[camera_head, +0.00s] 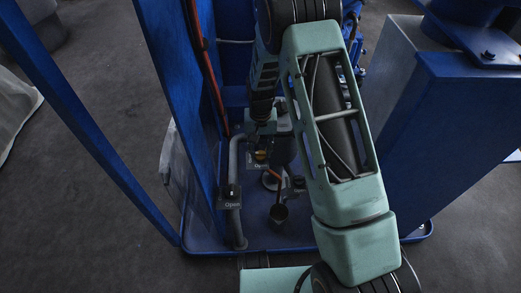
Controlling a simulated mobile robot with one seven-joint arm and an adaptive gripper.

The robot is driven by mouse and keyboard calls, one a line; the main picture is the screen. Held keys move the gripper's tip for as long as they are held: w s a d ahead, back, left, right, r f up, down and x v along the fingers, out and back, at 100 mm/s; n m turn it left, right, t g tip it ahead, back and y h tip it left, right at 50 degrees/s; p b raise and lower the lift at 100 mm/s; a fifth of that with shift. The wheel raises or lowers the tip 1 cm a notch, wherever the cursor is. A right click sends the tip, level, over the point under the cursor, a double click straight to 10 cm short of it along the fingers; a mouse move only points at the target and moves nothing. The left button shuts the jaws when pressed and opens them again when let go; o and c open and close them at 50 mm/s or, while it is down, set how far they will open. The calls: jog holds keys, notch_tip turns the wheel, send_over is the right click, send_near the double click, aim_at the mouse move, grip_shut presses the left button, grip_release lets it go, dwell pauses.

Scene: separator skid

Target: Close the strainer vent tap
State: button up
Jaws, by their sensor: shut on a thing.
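My gripper (261,135) reaches down into the blue skid frame, its dark fingers close together. It is shut on the small tap with a yellowish part (261,155), which I take to be the strainer vent tap. An "Open" label (260,166) shows just below it. The fingers and the shadow hide most of the tap's handle, so its exact angle cannot be told.
A grey pipe (235,180) with another "Open" label (231,204) stands to the left. A dark cup-like part (278,213) sits below, near an orange-brown tube. A blue post (178,110) rises close on the left; a blue block (455,130) stands right.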

aim_at(260, 153)
jog(key=o, duration=1.2)
jog(key=shift+c, duration=0.2)
notch_tip(260, 153, up, 12)
